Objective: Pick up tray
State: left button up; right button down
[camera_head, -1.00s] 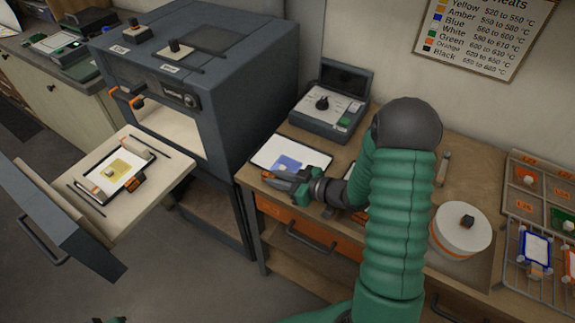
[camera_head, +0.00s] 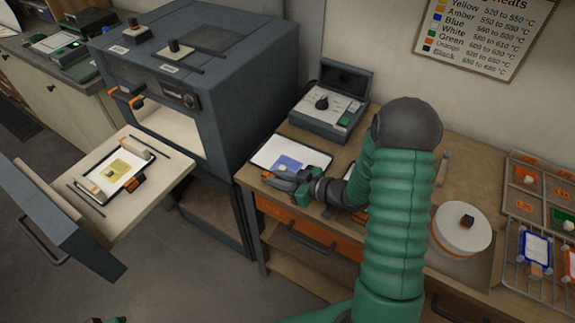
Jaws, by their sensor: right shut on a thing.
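A flat white tray (camera_head: 264,156) with a blue sheet (camera_head: 289,164) on it lies on the wooden bench, right of the kiln. My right gripper (camera_head: 272,178) is at the tray's front edge, shut on it. The gripper and wrist cover part of the front edge and right corner. Another dark-edged tray (camera_head: 107,190) with a yellow piece rests on the pulled-out kiln shelf at left. Only a small green and dark part of my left gripper (camera_head: 110,320) shows at the bottom edge; its fingers are not clear.
The dark kiln (camera_head: 215,80) stands open left of the bench. A control box (camera_head: 330,105) sits behind the tray. A round white pot (camera_head: 461,228) and a wire rack (camera_head: 535,250) are at right. An orange drawer (camera_head: 295,225) is below the bench top.

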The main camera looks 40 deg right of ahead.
jog(key=shift+r, duration=0.2)
jog(key=shift+r, duration=1.65)
jog(key=s+a+r+p, duration=0.2)
jog(key=s+a+p, duration=0.2)
jog(key=p, duration=0.5)
jog(key=s+a+r+p, duration=0.2)
jog(key=s+a+p, duration=0.2)
jog(key=s+p, duration=0.5)
jog(key=shift+s+a+r+p, duration=0.15)
jog(key=shift+s+r+p, duration=0.1)
jog(key=shift+s+p, duration=0.1)
notch_tip(320, 180, up, 5)
jog(key=p, duration=0.5)
